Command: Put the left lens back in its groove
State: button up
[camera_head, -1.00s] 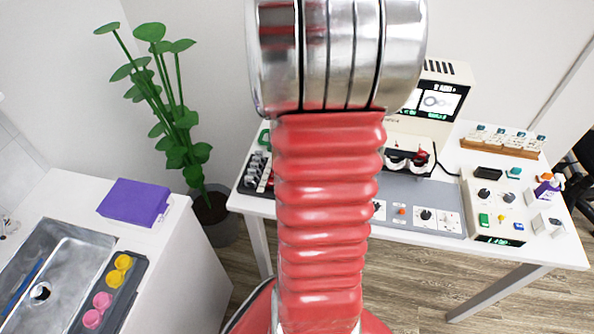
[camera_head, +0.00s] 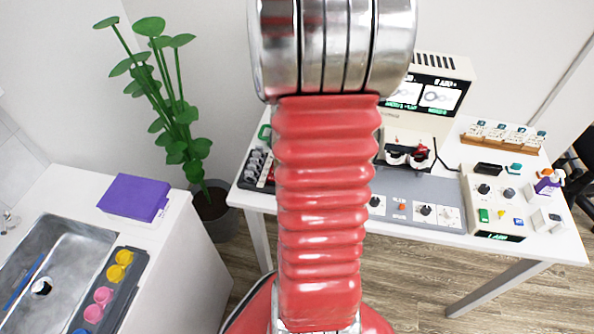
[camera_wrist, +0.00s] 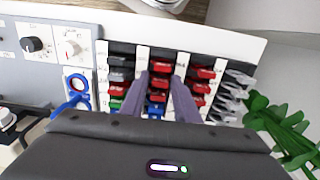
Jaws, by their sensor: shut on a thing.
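In the wrist view, the two purple-grey fingers of my gripper (camera_wrist: 163,77) reach over the lens rack (camera_wrist: 143,56), with their tips close together above its middle columns. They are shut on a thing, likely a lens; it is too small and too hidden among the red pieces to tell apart. The rack has rows of black, red, green and blue lenses between white strips. I cannot tell which groove is empty. In the head view, my arm hides the gripper and most of the rack; only the rack's left part (camera_head: 256,168) shows.
In the head view, a grey panel with knobs (camera_head: 425,211), a screen device (camera_head: 440,65) and a beige control box (camera_head: 498,212) stand on the white table. A plant (camera_head: 180,110) stands left of the table.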

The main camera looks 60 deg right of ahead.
jog(key=o, duration=1.1)
jog(key=shift+r, duration=0.1)
notch_tip(320, 180, up, 14)
jog(key=shift+f, duration=0.25)
dwell(0.9)
jog(key=w+a+r+n+t, duration=0.1)
jog(key=a+n, duration=0.3)
jog(key=a, duration=0.6)
jog(key=w+a+r+n+t, duration=0.1)
jog(key=a+r+n, duration=0.3)
jog(key=a, duration=0.7)
jog(key=a+r+n+t, duration=0.2)
jog(key=a+n, duration=0.3)
jog(key=a, duration=0.5)
jog(key=shift+w+a+r+t, duration=0.2)
jog(key=shift+w+t, duration=0.2)
jog(key=shift+t, duration=0.4)
